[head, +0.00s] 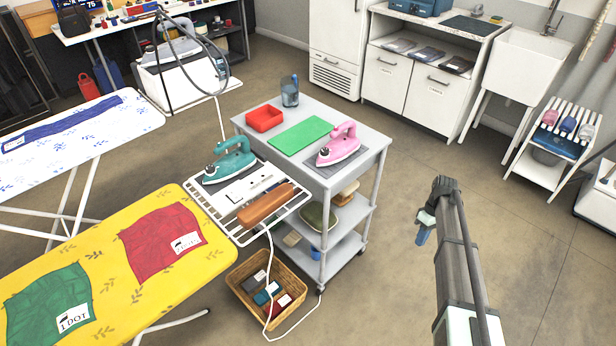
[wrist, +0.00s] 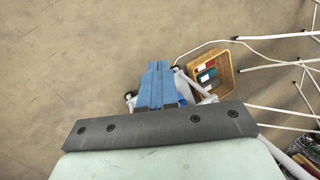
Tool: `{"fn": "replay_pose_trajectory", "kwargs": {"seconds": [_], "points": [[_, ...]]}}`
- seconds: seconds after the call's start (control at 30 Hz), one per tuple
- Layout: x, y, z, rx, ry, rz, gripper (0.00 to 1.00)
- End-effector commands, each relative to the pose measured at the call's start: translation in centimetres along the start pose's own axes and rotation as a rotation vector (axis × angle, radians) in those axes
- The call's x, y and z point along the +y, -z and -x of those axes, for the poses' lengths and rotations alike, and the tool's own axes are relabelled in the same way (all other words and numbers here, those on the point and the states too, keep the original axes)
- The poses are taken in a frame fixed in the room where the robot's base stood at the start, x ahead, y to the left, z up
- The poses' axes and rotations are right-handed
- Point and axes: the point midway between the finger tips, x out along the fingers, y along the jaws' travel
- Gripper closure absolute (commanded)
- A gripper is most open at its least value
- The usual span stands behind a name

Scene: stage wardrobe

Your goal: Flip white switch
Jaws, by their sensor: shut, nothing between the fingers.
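A flat white piece (head: 248,188) with small dark marks lies on the white wire rack (head: 222,214) at the end of the yellow ironing board. It may be the white switch, but it is too small to tell, and I cannot make out its position. My gripper (head: 424,230), with blue fingers, hangs in the air over open floor, right of the grey cart and well apart from the rack. In the wrist view my gripper (wrist: 156,82) points down at the floor, its fingers together and empty. No switch can be made out in the wrist view.
A teal iron (head: 232,160) and a brown wooden block (head: 266,204) sit on the rack. The grey cart (head: 372,142) carries a pink iron (head: 339,146), red tray (head: 264,118) and green mat (head: 301,135). A wicker basket (head: 232,284) and white cord lie below.

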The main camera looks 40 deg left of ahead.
Motion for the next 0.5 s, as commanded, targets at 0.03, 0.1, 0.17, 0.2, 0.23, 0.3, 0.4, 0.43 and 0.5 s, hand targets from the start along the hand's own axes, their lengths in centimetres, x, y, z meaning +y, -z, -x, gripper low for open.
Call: {"fn": "replay_pose_trajectory", "kwargs": {"seconds": [0.03,0.1,0.17,0.2,0.23,0.3,0.4,0.43,0.5], "points": [[0.1,2.1,2.0,0.004,-0.008,0.042,1.0],[-0.5,4.2,4.4,0.007,-0.016,0.099,1.0],[-1.0,6.0,6.5,0.009,-0.023,0.148,1.0],[-1.4,7.2,7.8,0.01,-0.028,0.181,1.0],[-1.7,8.1,8.9,0.011,-0.031,0.205,1.0],[-2.6,10.2,11.4,0.012,-0.039,0.263,1.0],[-4.1,13.0,15.0,0.014,-0.05,0.346,1.0],[-4.6,13.9,16.1,0.015,-0.053,0.37,1.0],[-5.9,15.8,18.7,0.015,-0.06,0.428,1.0]]}}
